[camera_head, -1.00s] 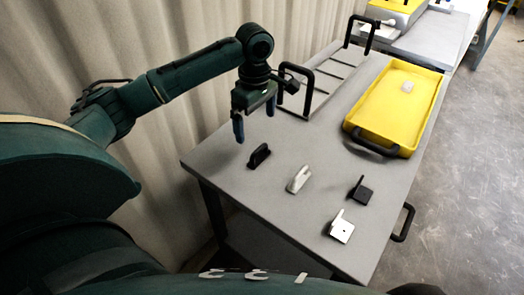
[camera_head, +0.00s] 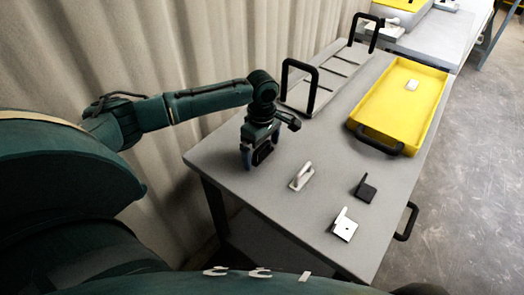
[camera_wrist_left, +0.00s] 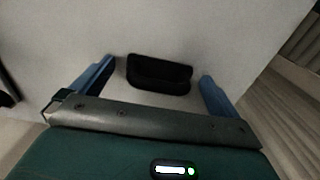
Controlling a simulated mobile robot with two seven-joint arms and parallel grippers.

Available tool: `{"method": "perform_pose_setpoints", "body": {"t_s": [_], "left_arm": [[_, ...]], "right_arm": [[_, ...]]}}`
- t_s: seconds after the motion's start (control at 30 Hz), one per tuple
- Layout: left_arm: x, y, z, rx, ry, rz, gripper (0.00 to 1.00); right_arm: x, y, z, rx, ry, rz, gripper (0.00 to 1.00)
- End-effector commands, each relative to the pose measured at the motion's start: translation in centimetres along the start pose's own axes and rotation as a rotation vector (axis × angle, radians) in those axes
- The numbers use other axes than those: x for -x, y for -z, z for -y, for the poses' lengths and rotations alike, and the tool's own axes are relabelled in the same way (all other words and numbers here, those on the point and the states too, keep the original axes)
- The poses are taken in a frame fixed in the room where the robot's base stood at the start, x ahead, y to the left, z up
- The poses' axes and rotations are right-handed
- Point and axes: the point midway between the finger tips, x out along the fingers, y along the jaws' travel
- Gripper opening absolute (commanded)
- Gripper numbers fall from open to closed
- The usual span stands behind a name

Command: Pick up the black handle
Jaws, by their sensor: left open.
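The black handle (camera_head: 263,153) lies on the grey table near its left edge, partly hidden by my left gripper in the head view. In the left wrist view the black handle (camera_wrist_left: 159,74) lies between the two blue fingers, a little beyond the gripper body. My left gripper (camera_head: 257,157) is open and low over the handle, with fingers on either side of it. The left gripper also shows in the wrist view (camera_wrist_left: 158,84), with a gap between each finger and the handle. My right gripper is not in view.
A white handle (camera_head: 301,176) lies to the right. A black bracket (camera_head: 365,189) and a white bracket (camera_head: 344,226) lie further right. A yellow tray (camera_head: 437,105) with a small white piece stands behind them. A rack with black handles (camera_head: 314,88) stands at the back left.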

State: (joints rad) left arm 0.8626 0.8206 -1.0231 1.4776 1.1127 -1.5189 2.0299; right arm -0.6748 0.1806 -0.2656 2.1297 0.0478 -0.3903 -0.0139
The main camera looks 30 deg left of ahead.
Motion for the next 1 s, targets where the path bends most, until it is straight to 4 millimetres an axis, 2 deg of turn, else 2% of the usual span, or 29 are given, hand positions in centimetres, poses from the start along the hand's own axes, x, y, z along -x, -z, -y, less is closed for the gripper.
{"method": "perform_pose_setpoints", "body": {"t_s": [0.1,0.73,1.0], "left_arm": [[0.02,-0.02,0.0,0.0,0.0,0.0,0.98],[0.05,-0.02,0.01,0.0,0.0,0.0,0.47],[0.37,-0.02,-0.06,0.0,-0.002,0.001,0.46]], "right_arm": [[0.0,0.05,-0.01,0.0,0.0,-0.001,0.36],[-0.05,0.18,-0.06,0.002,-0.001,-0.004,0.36],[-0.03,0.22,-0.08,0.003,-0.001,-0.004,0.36]]}}
